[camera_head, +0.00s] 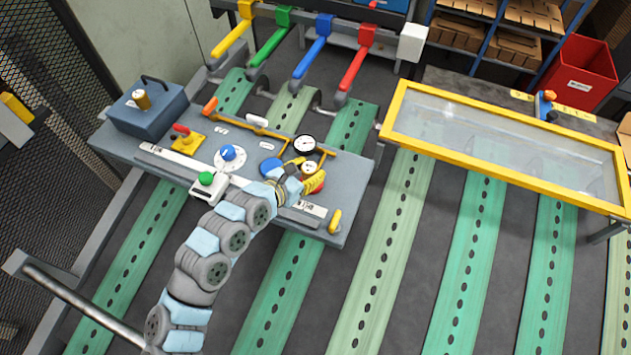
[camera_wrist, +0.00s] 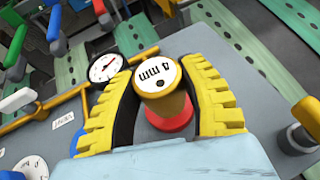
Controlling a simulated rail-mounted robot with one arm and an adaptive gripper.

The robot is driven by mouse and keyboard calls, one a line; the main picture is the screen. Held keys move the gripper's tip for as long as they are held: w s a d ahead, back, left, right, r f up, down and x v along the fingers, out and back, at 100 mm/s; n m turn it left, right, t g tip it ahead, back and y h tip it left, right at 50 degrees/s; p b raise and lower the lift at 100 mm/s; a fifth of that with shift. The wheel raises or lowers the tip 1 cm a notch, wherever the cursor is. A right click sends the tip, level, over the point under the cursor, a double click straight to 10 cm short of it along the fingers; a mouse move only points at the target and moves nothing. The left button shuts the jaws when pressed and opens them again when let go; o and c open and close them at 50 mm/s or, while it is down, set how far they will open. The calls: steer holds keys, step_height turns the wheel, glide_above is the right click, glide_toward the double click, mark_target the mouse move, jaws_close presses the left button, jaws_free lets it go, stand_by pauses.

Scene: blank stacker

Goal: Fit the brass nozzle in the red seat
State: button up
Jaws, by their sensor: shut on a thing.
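The brass nozzle (camera_wrist: 170,103) is a short cylinder with a white round top marked "4 mm". In the wrist view it is between the two yellow ribbed fingers of my gripper (camera_wrist: 162,78), which is shut on it. The red seat (camera_wrist: 172,122) shows as a red round rim just below the nozzle and close around its lower part. I cannot tell whether the nozzle is inside the seat or just above it. In the head view my gripper (camera_head: 307,178) is over the right part of the grey panel, with the nozzle's white top (camera_head: 309,167) between the fingers.
A pressure gauge (camera_head: 304,145) on a yellow pipe (camera_head: 262,127) stands close behind my gripper. A blue knob (camera_head: 228,153), a green button (camera_head: 206,179) and a yellow handle (camera_head: 335,220) are on the panel (camera_head: 345,180). A blue box (camera_head: 165,112) carries another brass piece (camera_head: 142,100).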

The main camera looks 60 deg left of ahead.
steer(key=shift+w+a+f, duration=0.25)
steer(key=shift+f, duration=0.1)
steer(key=shift+w+a+f+b, duration=0.1)
steer(key=shift+a+f+b, duration=0.05)
steer(key=shift+f+b, duration=0.25)
steer(key=shift+w+a+f+b, duration=0.1)
steer(key=shift+f+b, duration=0.15)
steer(key=shift+b, duration=0.25)
steer(key=shift+f+b, duration=1.05)
steer(key=shift+f, duration=0.15)
steer(key=shift+f, duration=0.1)
steer(key=o, duration=1.2)
